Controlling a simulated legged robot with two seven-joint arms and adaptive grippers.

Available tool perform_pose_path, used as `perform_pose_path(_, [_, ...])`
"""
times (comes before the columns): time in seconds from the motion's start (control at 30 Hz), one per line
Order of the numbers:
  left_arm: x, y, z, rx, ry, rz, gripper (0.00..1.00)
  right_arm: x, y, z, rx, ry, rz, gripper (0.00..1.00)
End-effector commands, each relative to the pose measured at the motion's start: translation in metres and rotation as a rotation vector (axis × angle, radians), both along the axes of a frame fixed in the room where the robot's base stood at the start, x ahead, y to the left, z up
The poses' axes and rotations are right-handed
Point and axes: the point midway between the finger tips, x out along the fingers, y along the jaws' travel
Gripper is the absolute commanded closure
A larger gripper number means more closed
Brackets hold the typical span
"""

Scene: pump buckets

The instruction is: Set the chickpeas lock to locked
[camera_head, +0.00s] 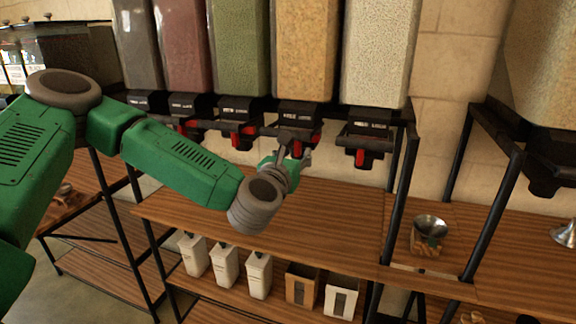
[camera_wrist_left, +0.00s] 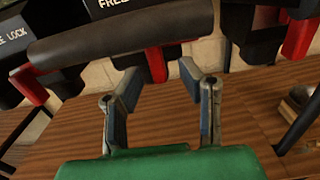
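Several tall clear bins hang in a row in the head view. The tan, grainy bin (camera_head: 305,50) looks most like chickpeas, but I read no name on it. My left gripper (camera_head: 287,148) is in front of its black dispenser (camera_head: 307,109), partly hiding it. In the left wrist view, a red lock lever (camera_wrist_left: 156,64) hangs below a dark rounded handle (camera_wrist_left: 125,40). My left gripper (camera_wrist_left: 162,74) is open, its two fingertips apart around the lever's lower end, nothing clearly gripped. "FREE" lettering (camera_wrist_left: 112,3) shows above. The right gripper is not in view.
A pale bin (camera_head: 378,50) with a red-levered dispenser (camera_head: 366,140) hangs close on the right. A wooden shelf (camera_head: 340,215) lies below, with white containers (camera_head: 225,265) underneath. A black rack post (camera_head: 402,200) stands right.

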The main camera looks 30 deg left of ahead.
Motion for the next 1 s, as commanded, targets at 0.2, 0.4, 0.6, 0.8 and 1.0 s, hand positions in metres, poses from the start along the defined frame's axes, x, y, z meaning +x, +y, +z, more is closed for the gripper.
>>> perform_pose_path(0.2, [-0.047, -0.014, 0.000, 0.000, 0.001, -0.006, 0.66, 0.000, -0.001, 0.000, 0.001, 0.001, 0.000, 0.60])
perform_pose_path(0.4, [-0.077, -0.023, 0.000, 0.001, 0.000, -0.005, 0.66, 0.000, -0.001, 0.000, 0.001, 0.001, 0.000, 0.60])
perform_pose_path(0.6, [-0.088, -0.024, 0.000, 0.001, -0.001, -0.004, 0.66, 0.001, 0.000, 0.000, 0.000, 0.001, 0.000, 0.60])
perform_pose_path(0.8, [-0.089, -0.024, 0.000, 0.001, -0.001, -0.003, 0.66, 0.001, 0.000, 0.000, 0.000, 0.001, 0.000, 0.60])
perform_pose_path(1.0, [-0.089, -0.024, 0.000, 0.001, -0.001, -0.003, 0.66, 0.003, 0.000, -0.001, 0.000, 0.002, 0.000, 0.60])
